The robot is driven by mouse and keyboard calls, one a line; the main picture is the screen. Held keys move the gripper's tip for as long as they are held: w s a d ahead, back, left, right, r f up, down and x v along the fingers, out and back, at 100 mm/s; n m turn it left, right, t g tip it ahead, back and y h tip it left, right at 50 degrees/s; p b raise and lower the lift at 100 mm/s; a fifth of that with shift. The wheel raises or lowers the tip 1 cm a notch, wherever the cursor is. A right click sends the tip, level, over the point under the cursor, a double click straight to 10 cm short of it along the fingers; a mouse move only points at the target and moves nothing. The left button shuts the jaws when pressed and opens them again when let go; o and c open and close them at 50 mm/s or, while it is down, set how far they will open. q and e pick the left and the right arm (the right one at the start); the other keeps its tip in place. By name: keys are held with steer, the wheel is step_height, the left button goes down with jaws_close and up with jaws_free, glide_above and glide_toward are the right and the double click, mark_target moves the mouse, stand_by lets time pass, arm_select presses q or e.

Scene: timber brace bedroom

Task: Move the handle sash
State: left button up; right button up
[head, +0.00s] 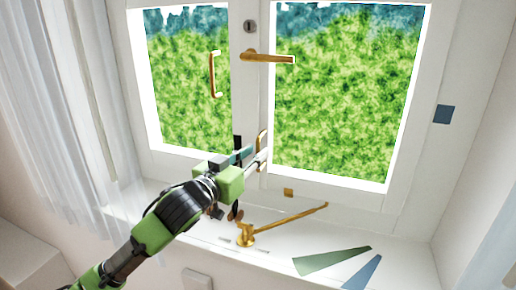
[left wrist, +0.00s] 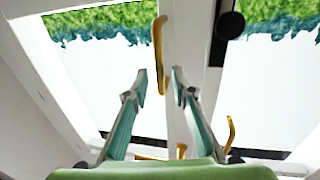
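The window has two white sashes. The right sash (head: 437,60) carries a gold lever handle (head: 268,58) on its left stile. A gold pull handle (head: 262,142) sits lower down, close to my left gripper. The left sash (head: 190,158) carries another gold pull handle (head: 213,75). My left gripper (head: 250,152) is at the lower part of the meeting stiles. In the left wrist view its fingers (left wrist: 160,82) are apart with nothing between them, and a gold pull handle (left wrist: 158,50) shows just beyond the tips. I cannot tell whether they touch it. My right gripper is not in view.
A gold window stay (head: 285,219) lies over the white sill, below the right sash. Green (head: 330,259) and blue (head: 363,273) flat patches are at the right of the sill. A sheer curtain (head: 75,90) hangs at the left.

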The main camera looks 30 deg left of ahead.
arm_select(q)
steer(key=shift+w, duration=1.15)
jaws_close()
steer(key=shift+f+p, duration=0.1)
steer(key=shift+p, duration=0.2)
